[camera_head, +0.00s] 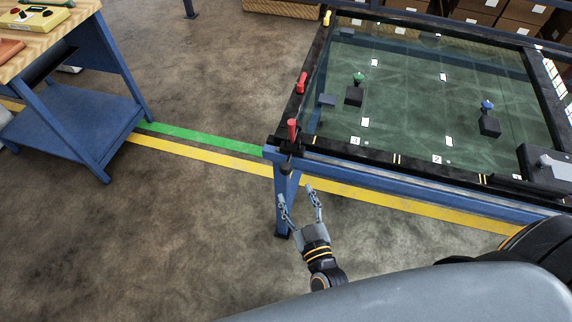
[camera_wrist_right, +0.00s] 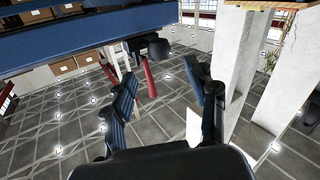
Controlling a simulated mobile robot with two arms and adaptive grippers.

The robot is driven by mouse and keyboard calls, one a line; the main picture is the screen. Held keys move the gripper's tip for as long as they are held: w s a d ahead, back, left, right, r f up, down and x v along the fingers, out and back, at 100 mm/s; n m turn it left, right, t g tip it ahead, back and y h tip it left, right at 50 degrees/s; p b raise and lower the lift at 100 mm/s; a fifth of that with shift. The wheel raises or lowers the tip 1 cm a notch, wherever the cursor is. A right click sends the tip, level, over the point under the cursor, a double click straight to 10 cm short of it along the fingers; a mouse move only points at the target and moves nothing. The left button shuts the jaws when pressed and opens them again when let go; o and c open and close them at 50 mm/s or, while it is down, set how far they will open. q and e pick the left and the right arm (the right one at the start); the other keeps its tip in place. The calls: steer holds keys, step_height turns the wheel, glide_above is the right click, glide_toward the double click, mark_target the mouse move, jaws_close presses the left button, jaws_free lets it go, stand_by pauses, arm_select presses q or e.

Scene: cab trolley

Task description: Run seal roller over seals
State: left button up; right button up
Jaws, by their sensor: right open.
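A glass-like pane (camera_head: 440,95) lies in a black seal-like frame (camera_head: 400,166) on a blue trolley (camera_head: 277,200). A red-handled tool or clamp (camera_head: 292,130) sits at the frame's near left corner, with a dark rounded end below it. I cannot tell whether it is the seal roller. My right gripper (camera_head: 296,193) is open and empty, just below that corner in the head view. In the right wrist view a red handle (camera_wrist_right: 149,80) shows between the open fingers, beyond them. My left gripper is not in view.
Another red handle (camera_head: 301,82) and a yellow one (camera_head: 327,18) stand along the frame's left side. Black blocks with green (camera_head: 359,78) and blue (camera_head: 487,106) knobs appear on the pane. A grey-black device (camera_head: 548,165) is at right. A workbench (camera_head: 80,110) stands left; floor between is clear.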

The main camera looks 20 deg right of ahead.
mark_target(288, 174)
steer(key=w, duration=1)
steer(key=shift+p, duration=0.35)
steer(key=shift+c, duration=0.2)
jaws_close()
